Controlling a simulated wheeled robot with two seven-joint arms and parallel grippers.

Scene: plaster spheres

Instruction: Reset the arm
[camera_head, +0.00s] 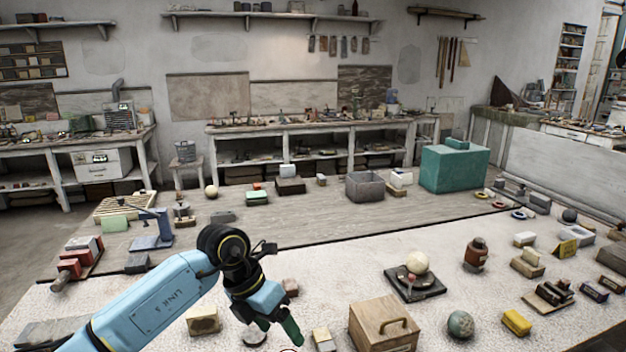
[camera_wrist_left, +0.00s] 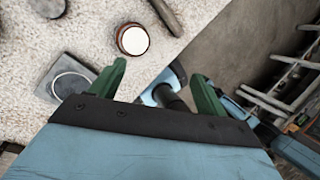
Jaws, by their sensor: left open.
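My left arm comes in from the left in the head view. Its gripper (camera_head: 282,335) has green fingers and hangs pointing down over the front of the pale speckled table (camera_head: 340,270). The fingers (camera_wrist_left: 160,72) stand apart in the left wrist view, with nothing between them. A white sphere (camera_head: 418,262) rests on a dark square stand (camera_head: 420,292). A mottled grey-green sphere (camera_head: 461,324) lies near the front right. A cream sphere (camera_head: 211,191) and a dark sphere (camera_head: 569,215) lie farther back. My right gripper shows in neither view.
A wooden box with a handle (camera_head: 385,325) stands right of the gripper. Small blocks (camera_head: 203,320) lie close by. A round white-topped piece (camera_wrist_left: 132,40) and a grey square plate (camera_wrist_left: 66,78) lie below the wrist. A teal box (camera_head: 454,168) stands at the back.

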